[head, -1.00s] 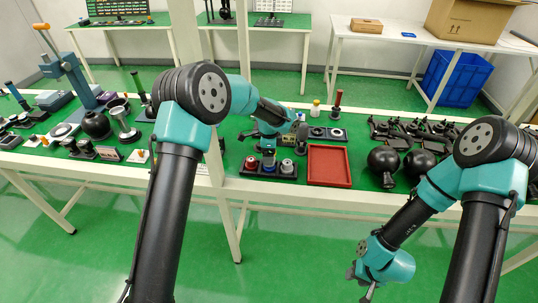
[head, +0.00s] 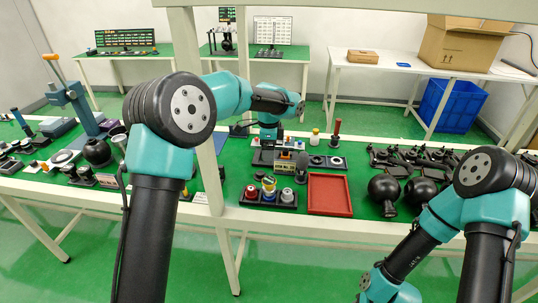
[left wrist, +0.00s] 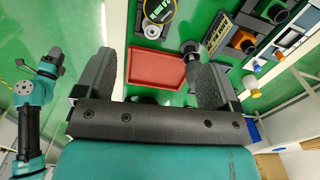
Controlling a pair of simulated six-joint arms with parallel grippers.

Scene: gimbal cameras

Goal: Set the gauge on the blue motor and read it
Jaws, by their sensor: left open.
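A black rack (head: 281,205) holds a red motor (head: 251,192), the blue motor (head: 268,195) and a grey motor (head: 287,196). The yellow-rimmed gauge (head: 269,183) sits on top of the blue motor. In the left wrist view the gauge (left wrist: 159,10) is cut by the top edge; its dark face has pale marks too small to read. My left gripper (head: 268,143) is above and behind the rack; its fingers (left wrist: 155,80) are apart with nothing between them, clear of the gauge. My right gripper (left wrist: 48,64) shows at the left of the wrist view; its jaw state is unclear.
A red tray (head: 330,194) lies just right of the rack. A dark upright handle (head: 302,167) and a holder with orange-marked parts (head: 284,165) stand behind it. Two black round bodies (head: 384,189) are farther right. A white upright post (head: 210,165) stands left.

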